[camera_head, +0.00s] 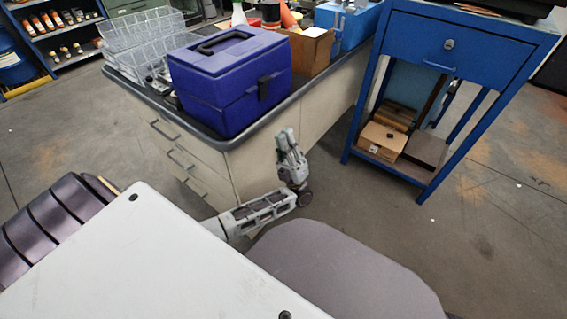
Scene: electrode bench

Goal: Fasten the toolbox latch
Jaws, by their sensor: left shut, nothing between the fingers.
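The blue-purple toolbox (225,95) stands near the corner of the bench, with its lid down and a black handle on top. Its dark latch (264,88) is on the right-hand face, across the lid seam; I cannot tell whether it is fastened. My left gripper (286,132) points upward, beside the bench and below the toolbox in the picture. Its fingers are together with nothing between them, apart from the latch. My right gripper is not in view.
The grey-topped bench (230,142) has drawers on its left side. Clear plastic bins (135,35), a cardboard box (310,50) and a blue bin (348,22) stand behind the toolbox. A blue table (440,55) stands to the right, with open floor (480,230) before it.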

